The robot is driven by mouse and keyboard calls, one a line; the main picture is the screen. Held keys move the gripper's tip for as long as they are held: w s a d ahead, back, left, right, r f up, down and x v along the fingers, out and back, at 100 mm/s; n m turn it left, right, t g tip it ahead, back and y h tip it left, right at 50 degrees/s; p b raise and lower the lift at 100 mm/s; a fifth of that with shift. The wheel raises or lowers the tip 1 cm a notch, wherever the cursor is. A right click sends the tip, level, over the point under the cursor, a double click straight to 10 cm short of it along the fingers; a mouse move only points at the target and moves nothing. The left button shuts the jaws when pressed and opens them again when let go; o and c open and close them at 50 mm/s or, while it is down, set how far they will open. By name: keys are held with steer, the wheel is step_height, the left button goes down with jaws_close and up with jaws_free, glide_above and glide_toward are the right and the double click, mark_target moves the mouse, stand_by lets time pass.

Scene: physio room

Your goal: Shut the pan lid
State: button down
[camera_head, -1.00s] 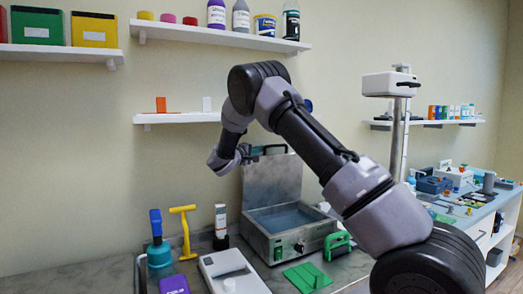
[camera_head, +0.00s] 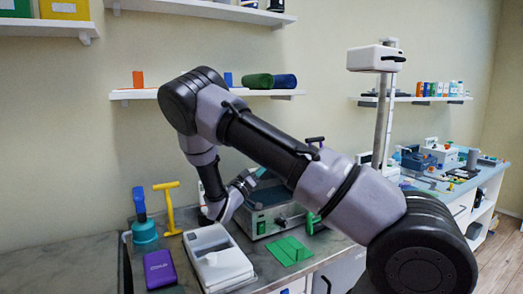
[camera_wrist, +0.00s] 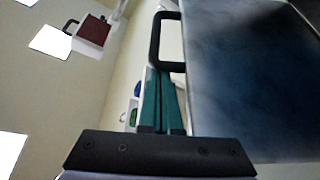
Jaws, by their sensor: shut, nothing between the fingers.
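The steel pan (camera_head: 268,222), with dials on its front, stands on the counter behind the white device. Its lid no longer shows upright behind it and seems lowered toward the pan. My forearm hides much of it, so I cannot tell whether it is fully shut. My gripper (camera_head: 257,175) is low over the left side of the pan, fingers shut and empty. In the wrist view its teal fingers run beside a bluish-grey panel, seemingly the lid (camera_wrist: 250,80). A black handle (camera_wrist: 156,40) stands at the panel's edge beyond the fingertips.
A green board (camera_head: 288,250) lies in front. A shelf (camera_head: 130,95) is above. The left counter is clear.

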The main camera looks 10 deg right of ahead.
steer(key=shift+m, duration=0.3)
steer(key=s+f, duration=0.1)
steer(key=f, duration=0.1)
steer(key=s+f, duration=0.1)
steer(key=f, duration=0.1)
steer(key=s+d+f, duration=0.1)
steer(key=f, duration=0.1)
steer(key=shift+s+f, duration=0.15)
steer(key=shift+f, duration=0.6)
step_height(320, 180, up, 10)
steer(key=f, duration=0.1)
steer(key=s+d+r+m+g+y, duration=0.3)
steer(key=s+d+g+y, duration=0.7)
steer(key=s+d+g, duration=0.55)
steer(key=s+a+r+n+t+y, duration=0.4)
steer(key=s+a+r+t+y, duration=0.6)
steer(key=r, duration=0.4)
steer(key=shift+s+a+r+y, duration=0.25)
steer(key=shift+s+a+y, duration=0.35)
steer(key=shift+s+a, duration=0.5)
